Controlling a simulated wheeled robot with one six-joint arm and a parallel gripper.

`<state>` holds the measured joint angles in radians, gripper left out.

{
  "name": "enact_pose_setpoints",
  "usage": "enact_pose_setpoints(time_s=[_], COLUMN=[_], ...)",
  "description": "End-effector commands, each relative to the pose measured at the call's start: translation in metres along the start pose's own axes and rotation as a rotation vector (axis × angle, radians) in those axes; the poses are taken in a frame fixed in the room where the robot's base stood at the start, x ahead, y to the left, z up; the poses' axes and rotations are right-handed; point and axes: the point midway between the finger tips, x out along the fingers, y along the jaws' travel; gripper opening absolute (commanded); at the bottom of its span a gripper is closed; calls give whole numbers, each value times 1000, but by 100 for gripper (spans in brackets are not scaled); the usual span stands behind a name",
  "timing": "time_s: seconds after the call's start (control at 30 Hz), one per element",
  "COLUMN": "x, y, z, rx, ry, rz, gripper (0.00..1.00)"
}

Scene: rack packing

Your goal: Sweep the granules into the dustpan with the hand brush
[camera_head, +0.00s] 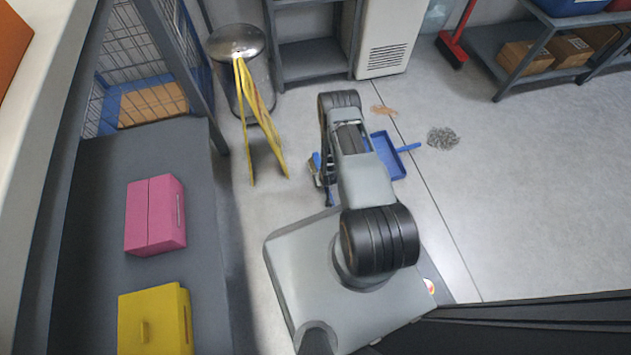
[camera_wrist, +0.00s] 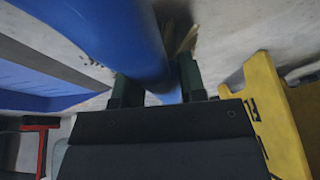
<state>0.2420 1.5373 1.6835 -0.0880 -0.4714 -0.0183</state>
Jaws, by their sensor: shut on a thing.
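My gripper (camera_wrist: 158,85) is shut on the blue handle of the hand brush (camera_wrist: 110,30); one dark green finger shows on each side of it. In the head view a small part of the brush (camera_head: 315,172) shows left of my arm, low over the floor; the rest is hidden. The blue dustpan (camera_head: 392,163) lies on the floor right of my arm, partly hidden by it, its handle pointing right. A heap of grey granules (camera_head: 442,138) lies on the floor just past the dustpan's handle.
A small tan patch (camera_head: 383,110) lies on the floor above the dustpan. A yellow folding sign (camera_head: 246,110) and a metal bin (camera_head: 232,70) stand to the left. A red broom (camera_head: 455,48) stands near shelves with cardboard boxes (camera_head: 527,57). Floor right of the granules is clear.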

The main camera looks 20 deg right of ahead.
Motion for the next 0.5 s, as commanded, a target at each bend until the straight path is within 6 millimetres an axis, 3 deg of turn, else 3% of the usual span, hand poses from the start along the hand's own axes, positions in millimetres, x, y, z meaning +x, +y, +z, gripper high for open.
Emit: enact_pose_setpoints(time_s=[0.5], x=[1], y=[67], z=[0], rx=[5], ry=[0], rz=[2], gripper=[0])
